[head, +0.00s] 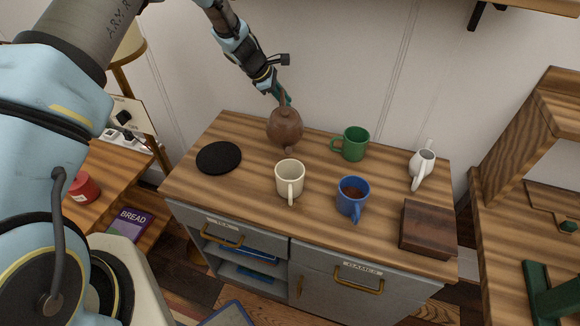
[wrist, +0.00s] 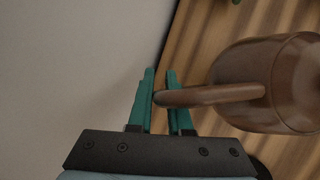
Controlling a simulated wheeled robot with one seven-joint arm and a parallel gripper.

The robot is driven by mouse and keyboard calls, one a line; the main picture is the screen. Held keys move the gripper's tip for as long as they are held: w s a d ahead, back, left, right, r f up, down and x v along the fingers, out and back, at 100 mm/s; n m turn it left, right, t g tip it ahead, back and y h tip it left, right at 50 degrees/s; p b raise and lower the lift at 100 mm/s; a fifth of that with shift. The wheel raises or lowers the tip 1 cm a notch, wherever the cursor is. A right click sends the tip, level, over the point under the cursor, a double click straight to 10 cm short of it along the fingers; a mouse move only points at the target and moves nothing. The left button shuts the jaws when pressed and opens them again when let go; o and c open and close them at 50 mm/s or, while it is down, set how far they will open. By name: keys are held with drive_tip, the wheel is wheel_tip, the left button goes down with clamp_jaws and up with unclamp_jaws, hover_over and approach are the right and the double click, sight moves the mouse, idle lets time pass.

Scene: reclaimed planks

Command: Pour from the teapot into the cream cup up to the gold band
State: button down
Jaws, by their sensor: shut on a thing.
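The brown teapot (head: 285,128) is near the back edge of the cabinet top, its spout pointing toward the front. My gripper (head: 283,98) is shut on its handle from behind; in the wrist view the handle (wrist: 225,94) runs between the fingers (wrist: 160,84). I cannot tell whether the teapot touches the wood or hangs just above it. The cream cup (head: 290,175) stands upright just in front of the spout, its handle toward the front. Its inside looks pale, with no dark liquid visible. The gold band cannot be made out.
A black round mat (head: 219,157) lies empty at left. A green mug (head: 354,144), a blue mug (head: 352,197) with brown liquid, a white jug (head: 422,167) and a dark wooden box (head: 428,228) stand to the right. The wall is close behind.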

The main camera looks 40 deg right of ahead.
drive_tip(key=r+b, duration=0.1)
drive_tip(key=s+r+b, duration=0.1)
drive_tip(key=r+t+b, duration=0.1)
drive_tip(key=b, duration=0.1)
drive_tip(key=shift+s+a+r+h, duration=0.1)
drive_tip(key=shift+s+a+h, duration=0.05)
drive_tip(key=shift+a+h, duration=0.25)
drive_tip(key=s+a+r+m+t+h+b, duration=0.1)
drive_tip(key=r+b, duration=0.4)
drive_tip(key=b, duration=0.6)
drive_tip(key=shift+s+a+t, duration=0.5)
drive_tip(key=shift+s+t, duration=0.2)
drive_tip(key=shift+s, duration=0.4)
idle(5.0)
